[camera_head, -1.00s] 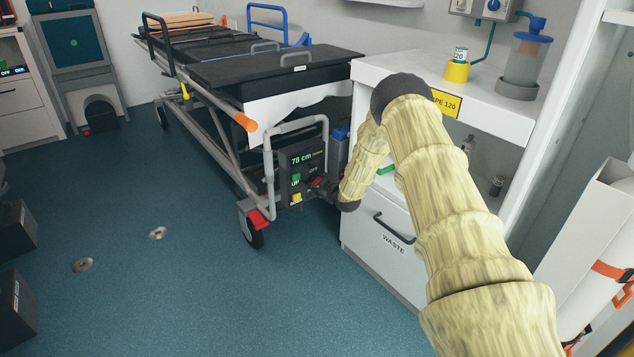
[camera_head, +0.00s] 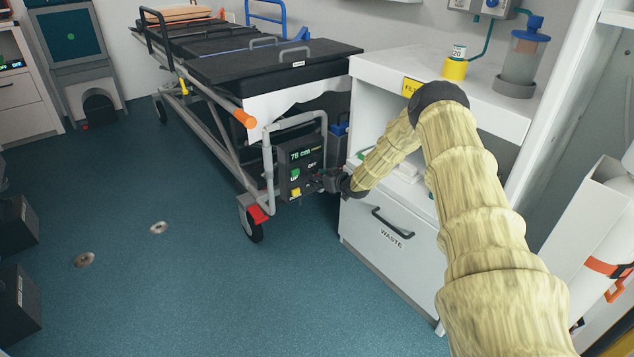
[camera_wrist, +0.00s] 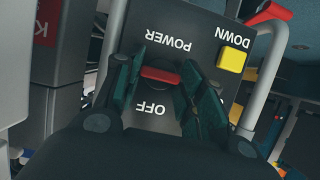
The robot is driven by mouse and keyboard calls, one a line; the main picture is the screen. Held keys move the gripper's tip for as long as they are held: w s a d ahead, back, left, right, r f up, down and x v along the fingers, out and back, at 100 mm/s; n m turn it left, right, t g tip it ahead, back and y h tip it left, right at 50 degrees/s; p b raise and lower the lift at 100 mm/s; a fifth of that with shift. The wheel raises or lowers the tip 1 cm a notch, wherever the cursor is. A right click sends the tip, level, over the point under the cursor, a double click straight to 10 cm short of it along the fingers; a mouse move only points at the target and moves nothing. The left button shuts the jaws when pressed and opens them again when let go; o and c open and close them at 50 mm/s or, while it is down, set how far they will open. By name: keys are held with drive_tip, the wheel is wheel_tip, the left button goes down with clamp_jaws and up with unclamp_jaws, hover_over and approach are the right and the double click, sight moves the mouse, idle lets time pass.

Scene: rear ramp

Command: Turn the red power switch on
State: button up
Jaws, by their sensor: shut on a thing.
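The red power switch (camera_wrist: 160,75) is a short bar on a dark control panel (camera_wrist: 207,62), lying crosswise between the upside-down words POWER and OFF in the wrist view. My gripper (camera_wrist: 157,73) has one finger at each end of the bar and is shut on it. In the head view my gripper (camera_head: 328,182) reaches the right side of the panel (camera_head: 285,172), which is on the stretcher's near end. The panel's display reads 78 cm. My gripper mostly hides the switch there.
A yellow DOWN button (camera_wrist: 233,59) is close to the right finger in the wrist view. A grey tube frame (camera_head: 268,165) borders the panel. The floor at left is largely clear.

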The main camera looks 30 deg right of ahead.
idle(0.3)
drive_tip(key=o, duration=1)
drive_tip(key=shift+d, duration=0.1)
drive_tip(key=shift+s, duration=0.1)
drive_tip(key=shift+v, duration=5.85)
drive_tip(key=shift+r, duration=0.1)
